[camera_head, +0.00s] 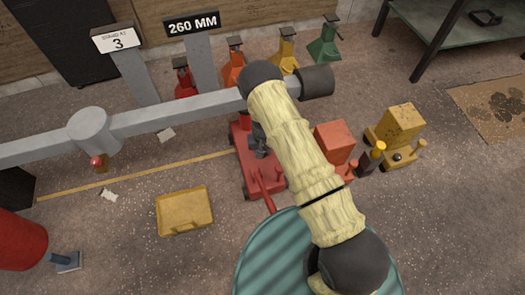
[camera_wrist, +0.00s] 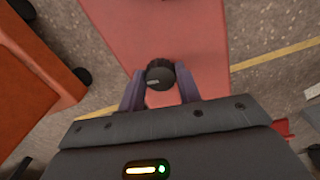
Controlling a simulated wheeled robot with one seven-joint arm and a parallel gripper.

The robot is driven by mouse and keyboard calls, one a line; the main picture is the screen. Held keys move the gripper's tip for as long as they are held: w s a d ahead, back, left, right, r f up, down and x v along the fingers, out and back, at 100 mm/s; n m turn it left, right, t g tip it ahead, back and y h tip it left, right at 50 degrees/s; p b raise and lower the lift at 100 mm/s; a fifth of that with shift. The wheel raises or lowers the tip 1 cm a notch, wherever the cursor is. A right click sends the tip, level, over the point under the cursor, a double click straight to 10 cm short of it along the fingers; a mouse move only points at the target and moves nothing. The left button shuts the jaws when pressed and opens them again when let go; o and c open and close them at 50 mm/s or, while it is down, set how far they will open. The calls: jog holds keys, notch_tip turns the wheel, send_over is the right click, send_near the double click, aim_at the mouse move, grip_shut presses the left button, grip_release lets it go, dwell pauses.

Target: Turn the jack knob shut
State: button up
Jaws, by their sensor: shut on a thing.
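A red floor jack (camera_head: 243,165) stands low on the floor near the middle of the head view, partly hidden behind my arm. In the wrist view its flat red body (camera_wrist: 195,35) fills the upper middle. A round black jack knob (camera_wrist: 160,70) with a pale mark on its face sits between the two purple-grey fingers of my gripper (camera_wrist: 160,78). The gripper is shut on the knob, one finger on each side. In the head view my arm hides the knob, and I cannot make out the fingers there.
An orange jack (camera_head: 334,142) and a yellow jack (camera_head: 398,127) stand to the right. A grey beam (camera_head: 180,114) crosses above the floor at left. Several jack stands line the back, including a green one (camera_head: 325,47). A yellow tray (camera_head: 184,211) lies at front left.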

jog(key=shift+r+m+p, duration=0.1)
jog(key=shift+m+p, duration=0.25)
jog(key=shift+m, duration=0.05)
jog(key=m+p, duration=0.1)
jog(key=m, duration=0.1)
jog(key=shift+m+p, duration=0.3)
jog(key=shift+p, duration=0.05)
jog(key=m+p, duration=0.1)
jog(key=m, duration=0.3)
jog(key=shift+m+p, duration=0.3)
jog(key=shift+p, duration=0.05)
jog(key=m, duration=0.3)
jog(key=shift+w+a+m+p, duration=0.1)
jog(key=shift+m+p, duration=0.2)
jog(key=m, duration=0.4)
jog(key=shift+w+m, duration=0.1)
jog(key=shift+m, duration=0.2)
jog(key=o, duration=1)
jog(key=shift+c, duration=0.2)
